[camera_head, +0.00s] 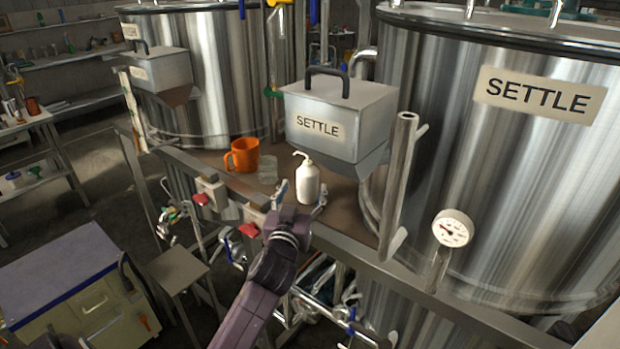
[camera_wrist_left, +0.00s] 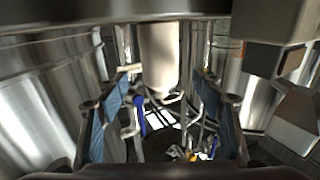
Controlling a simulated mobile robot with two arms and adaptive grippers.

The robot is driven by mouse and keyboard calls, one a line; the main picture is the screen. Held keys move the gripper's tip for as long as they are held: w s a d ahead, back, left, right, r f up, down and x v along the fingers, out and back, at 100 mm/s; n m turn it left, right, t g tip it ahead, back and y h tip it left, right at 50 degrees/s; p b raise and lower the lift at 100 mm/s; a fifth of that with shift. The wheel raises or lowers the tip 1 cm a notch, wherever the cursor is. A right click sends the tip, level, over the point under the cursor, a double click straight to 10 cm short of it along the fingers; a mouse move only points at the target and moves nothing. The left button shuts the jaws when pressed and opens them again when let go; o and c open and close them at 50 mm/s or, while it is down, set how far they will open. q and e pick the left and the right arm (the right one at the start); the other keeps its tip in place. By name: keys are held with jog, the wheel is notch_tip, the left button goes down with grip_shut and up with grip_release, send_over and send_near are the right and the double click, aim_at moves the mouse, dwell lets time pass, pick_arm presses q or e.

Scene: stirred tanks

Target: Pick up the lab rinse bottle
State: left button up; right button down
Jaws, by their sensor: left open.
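The lab rinse bottle (camera_head: 308,186) is white with a bent spout on top. It stands upright on the brown platform (camera_head: 345,205) in front of a grey SETTLE box. My left gripper (camera_head: 302,192) is open, with one finger to each side of the bottle's lower body in the head view. In the left wrist view the pale bottle (camera_wrist_left: 165,55) shows at top centre, between the tips of my open left gripper (camera_wrist_left: 164,75) or just beyond them. A gap shows on both sides, so the fingers look clear of it. My right gripper is not in view.
An orange mug (camera_head: 244,155) and a clear glass beaker (camera_head: 268,170) stand left of the bottle. The SETTLE box (camera_head: 340,118) is close behind it. A metal post (camera_head: 399,185) and a large steel tank (camera_head: 480,160) with a gauge (camera_head: 453,229) are to the right.

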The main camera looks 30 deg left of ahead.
aim_at(305, 182)
pick_arm(q)
jog(key=shift+w+a+r+p, duration=0.3)
jog(key=shift+w+r+p, duration=0.15)
jog(key=shift+w, duration=0.25)
jog(key=p+x, duration=0.1)
jog(key=x, duration=0.3)
jog(key=shift+w+f, duration=0.15)
jog(key=shift+w+a, duration=0.1)
jog(key=shift+w, duration=0.05)
jog(key=c, duration=1.3)
jog(key=shift+c, duration=0.9)
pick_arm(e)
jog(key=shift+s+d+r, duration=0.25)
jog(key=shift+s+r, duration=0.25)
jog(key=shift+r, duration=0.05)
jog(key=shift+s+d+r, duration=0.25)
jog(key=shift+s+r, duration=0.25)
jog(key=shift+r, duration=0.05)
pick_arm(q)
notch_tip(305, 182, up, 10)
jog(key=shift+b, duration=0.3)
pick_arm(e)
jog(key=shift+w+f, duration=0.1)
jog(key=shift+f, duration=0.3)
